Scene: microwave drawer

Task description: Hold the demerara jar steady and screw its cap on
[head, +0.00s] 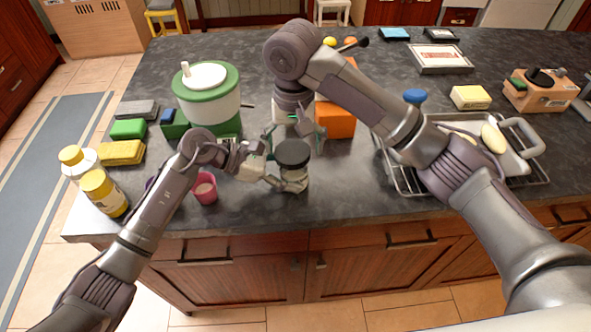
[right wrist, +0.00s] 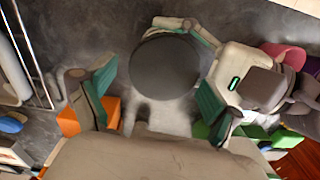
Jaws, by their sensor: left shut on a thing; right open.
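The demerara jar (head: 294,181) is clear glass and stands upright near the front edge of the counter. Its dark round cap (head: 293,153) sits on top; the right wrist view shows the cap (right wrist: 166,66) from above. I cannot tell how tightly it sits. My left gripper (head: 281,177) is shut on the jar's body from the left, below the cap. My right gripper (head: 296,138) is open just behind and above the cap. In the right wrist view its fingers (right wrist: 155,92) are spread wide, one on each side, apart from the cap. The jar's contents are mostly hidden.
A pink cup (head: 205,190) stands left of the jar, close to my left arm. An orange box (head: 335,120) and a green-and-white pot (head: 208,95) stand behind. A wire dish rack (head: 400,183) is to the right. The counter just right of the jar is clear.

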